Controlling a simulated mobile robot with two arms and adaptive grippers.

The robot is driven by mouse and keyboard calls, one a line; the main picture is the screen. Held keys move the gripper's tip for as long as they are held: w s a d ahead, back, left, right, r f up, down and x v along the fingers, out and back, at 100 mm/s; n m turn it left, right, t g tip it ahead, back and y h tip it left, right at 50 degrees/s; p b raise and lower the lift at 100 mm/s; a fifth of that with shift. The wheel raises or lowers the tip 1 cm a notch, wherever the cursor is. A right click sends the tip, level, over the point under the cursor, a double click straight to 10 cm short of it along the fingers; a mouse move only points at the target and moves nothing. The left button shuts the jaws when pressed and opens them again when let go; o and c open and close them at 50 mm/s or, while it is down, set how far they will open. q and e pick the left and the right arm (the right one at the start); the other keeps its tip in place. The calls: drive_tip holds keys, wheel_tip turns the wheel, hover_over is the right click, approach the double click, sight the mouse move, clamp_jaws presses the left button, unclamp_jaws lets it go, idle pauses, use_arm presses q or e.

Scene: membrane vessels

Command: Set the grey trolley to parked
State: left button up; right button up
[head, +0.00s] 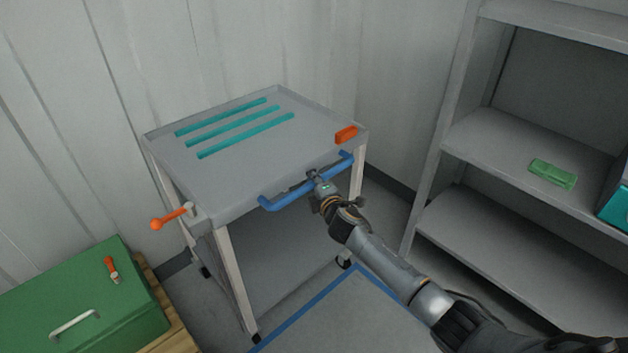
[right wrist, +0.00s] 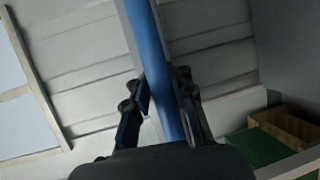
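The grey trolley (head: 225,165) stands against the corrugated wall, with three teal strips on its top and pale legs on dark castors. A blue handle bar (head: 285,198) runs along its front edge. An orange lever with a round knob (head: 168,218) sticks out at its left front corner. An orange block (head: 346,134) sits at the right of the top. My right gripper (head: 318,185) is at the middle of the handle; in the right wrist view its fingers lie on both sides of the blue bar (right wrist: 148,45), seemingly closed on it. My left gripper is not in view.
A blue line (head: 305,308) outlines a floor area in front of the trolley. A green case (head: 75,300) with an orange lever stands on a wooden pallet at lower left. Grey shelves (head: 500,225) at right hold a green object (head: 553,174) and a teal box (head: 615,207).

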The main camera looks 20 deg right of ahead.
drive_tip(key=o, duration=0.3)
drive_tip(key=shift+s+r, duration=0.1)
drive_tip(key=shift+d, duration=0.1)
drive_tip(key=s, duration=0.4)
drive_tip(key=s+r, duration=0.1)
drive_tip(key=s, duration=0.3)
drive_tip(key=s+r, duration=0.1)
drive_tip(key=s, duration=0.2)
drive_tip(key=shift+s, duration=0.4)
